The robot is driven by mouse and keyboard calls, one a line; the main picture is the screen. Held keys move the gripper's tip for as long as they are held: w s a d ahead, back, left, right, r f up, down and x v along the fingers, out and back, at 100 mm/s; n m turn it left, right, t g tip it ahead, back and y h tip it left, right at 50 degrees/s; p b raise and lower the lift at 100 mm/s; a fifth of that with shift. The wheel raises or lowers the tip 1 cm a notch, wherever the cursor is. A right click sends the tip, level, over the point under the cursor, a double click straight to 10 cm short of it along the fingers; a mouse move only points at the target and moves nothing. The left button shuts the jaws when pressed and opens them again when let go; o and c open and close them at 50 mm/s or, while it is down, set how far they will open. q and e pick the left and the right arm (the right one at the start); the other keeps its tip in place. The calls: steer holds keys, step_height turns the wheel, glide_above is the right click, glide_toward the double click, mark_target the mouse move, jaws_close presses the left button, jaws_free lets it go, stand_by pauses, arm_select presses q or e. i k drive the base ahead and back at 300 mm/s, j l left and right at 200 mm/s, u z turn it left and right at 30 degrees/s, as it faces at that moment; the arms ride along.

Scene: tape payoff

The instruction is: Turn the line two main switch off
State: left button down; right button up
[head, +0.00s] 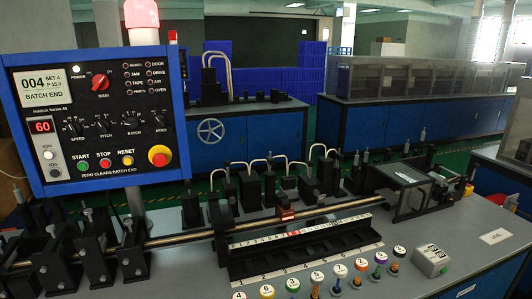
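A control panel (124,146) with a blue frame and black face stands at the left. It has a red rotary switch (101,82) near its top, with a small label too blurred to read for sure. A small white lamp labelled POWER (81,70) is beside it. The display (44,88) reads 004 and BATCH END. I cannot tell from the lettering which control is the line two main switch. Neither of my grippers is in view.
Below are the green START (83,164), red STOP (105,162) and yellow RESET (127,160) buttons, several black knobs, and a red emergency button (159,156). A grey bench (470,235) carries a rail, black fixtures and several coloured numbered pegs. Blue cabinets (250,140) stand behind.

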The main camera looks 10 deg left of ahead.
mark_target(101, 82)
steer(key=u, duration=1.3)
